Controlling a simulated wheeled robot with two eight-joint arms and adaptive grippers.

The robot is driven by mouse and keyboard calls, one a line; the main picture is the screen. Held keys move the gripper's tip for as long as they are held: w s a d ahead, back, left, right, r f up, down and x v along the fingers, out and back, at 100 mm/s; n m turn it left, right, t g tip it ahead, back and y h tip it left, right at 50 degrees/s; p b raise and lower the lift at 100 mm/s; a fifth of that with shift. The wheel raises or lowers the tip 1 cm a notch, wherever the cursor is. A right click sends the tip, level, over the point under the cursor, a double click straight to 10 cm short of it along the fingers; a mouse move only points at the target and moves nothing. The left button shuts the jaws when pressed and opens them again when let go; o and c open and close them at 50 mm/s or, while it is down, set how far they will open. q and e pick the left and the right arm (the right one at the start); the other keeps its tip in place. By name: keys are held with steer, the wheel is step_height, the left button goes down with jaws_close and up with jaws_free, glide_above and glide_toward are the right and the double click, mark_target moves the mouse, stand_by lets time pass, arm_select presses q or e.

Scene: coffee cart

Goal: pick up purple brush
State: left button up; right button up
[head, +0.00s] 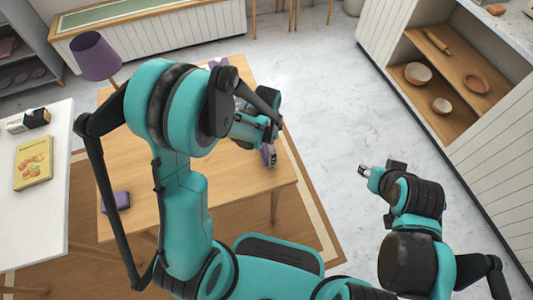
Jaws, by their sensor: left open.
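My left gripper (271,156) is open over the right edge of the wooden table (233,178). A small purple thing (266,150) shows right at its fingertips; it may be the purple brush, but its shape is mostly hidden by the gripper. I cannot tell whether the fingers touch it. Another purple item (117,200) lies at the table's left edge, partly cut off by my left arm. My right gripper (364,171) is to the right, over the floor and away from the table; its fingers are too small to read.
A white counter (50,190) at left holds a yellow book (33,163). A shelf unit (450,75) with bowls is at upper right. The marble floor (330,110) between is clear.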

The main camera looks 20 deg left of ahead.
arm_select(q)
steer(key=shift+r, duration=0.1)
steer(key=shift+c, duration=0.3)
steer(key=c, duration=1.1)
steer(key=shift+r+p, duration=0.4)
steer(key=shift+r, duration=0.15)
steer(key=r, duration=0.1)
steer(key=r+p, duration=0.1)
steer(key=d+r+p, duration=0.1)
steer(key=r, duration=0.1)
steer(key=shift+s, duration=0.3)
steer(key=s+d+r+p, duration=0.1)
steer(key=d+r, duration=0.1)
steer(key=d, duration=0.1)
steer(key=s+d+r+p, duration=0.1)
steer(key=s+d+r, duration=0.1)
steer(key=d, duration=0.1)
steer(key=s+d+r+p, duration=0.1)
steer(key=d+r, duration=0.1)
steer(key=d, duration=0.1)
steer(key=shift+s+d, duration=0.2)
steer(key=shift+s, duration=0.2)
